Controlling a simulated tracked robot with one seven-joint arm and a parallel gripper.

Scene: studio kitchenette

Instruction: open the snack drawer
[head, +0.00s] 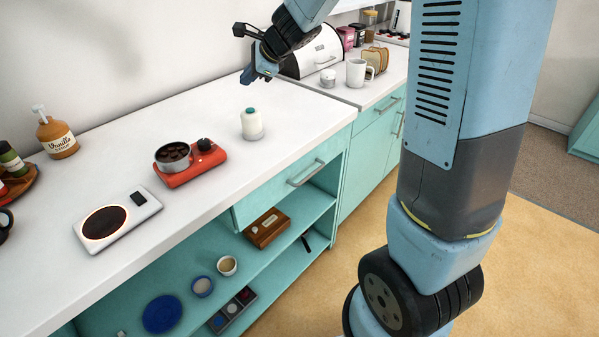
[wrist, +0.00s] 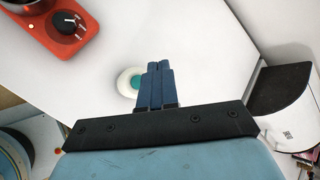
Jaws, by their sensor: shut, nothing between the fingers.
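A teal drawer front (head: 285,188) with a metal bar handle (head: 306,173) sits under the white counter, above the open shelves. It looks closed; I see no label that tells whether it is the snack drawer. Another teal drawer with a handle (head: 387,104) is farther right. My gripper (head: 247,76) is above the counter, up and left of the handle in the head view, and away from both drawers. In the wrist view its blue fingers (wrist: 155,68) are together with nothing between them. No drawer front shows in the wrist view.
A white bottle with a teal cap (head: 252,125) stands on the counter below my gripper. Open shelves hold a wooden box (head: 267,229).

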